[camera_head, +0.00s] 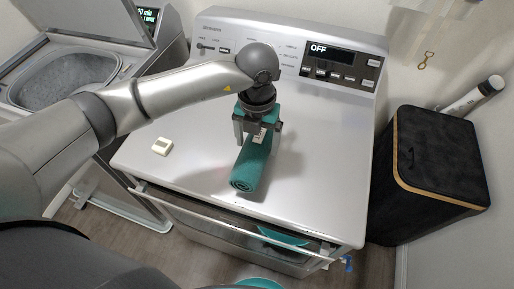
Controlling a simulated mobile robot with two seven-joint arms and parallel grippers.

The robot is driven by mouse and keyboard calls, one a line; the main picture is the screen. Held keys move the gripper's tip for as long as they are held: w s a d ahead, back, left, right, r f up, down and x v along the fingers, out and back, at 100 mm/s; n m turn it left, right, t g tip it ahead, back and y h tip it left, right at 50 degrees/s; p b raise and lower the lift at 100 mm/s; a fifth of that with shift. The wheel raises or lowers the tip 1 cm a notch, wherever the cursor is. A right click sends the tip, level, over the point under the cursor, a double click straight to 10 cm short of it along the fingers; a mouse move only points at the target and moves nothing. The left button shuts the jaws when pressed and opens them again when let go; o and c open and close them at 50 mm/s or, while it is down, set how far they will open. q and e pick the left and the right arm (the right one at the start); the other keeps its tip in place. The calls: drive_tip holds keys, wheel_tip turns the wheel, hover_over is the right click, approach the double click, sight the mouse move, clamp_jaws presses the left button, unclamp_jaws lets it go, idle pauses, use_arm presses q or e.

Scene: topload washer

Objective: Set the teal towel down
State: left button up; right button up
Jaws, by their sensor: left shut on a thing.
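The teal towel (248,172) is a rolled bundle on or just above the white top of the dryer-like machine (320,150); I cannot tell whether it touches. My left gripper (257,136) comes down over the towel from above and is shut on its middle part. One rolled end points toward the front edge, and the far end shows behind the gripper. My right gripper does not show.
The front drawer or door (240,232) stands partly open with teal things inside. A black hamper (436,155) stands at right, an open washer (66,75) at left. The top's right side is clear.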

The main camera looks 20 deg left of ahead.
sight(257, 141)
use_arm(q)
drive_tip(key=shift+f, duration=1.7)
drive_tip(key=shift+f, duration=0.2)
drive_tip(key=o, duration=1.2)
drive_tip(key=shift+r, duration=0.1)
wheel_tip(257, 141, up, 12)
drive_tip(key=shift+r, duration=0.15)
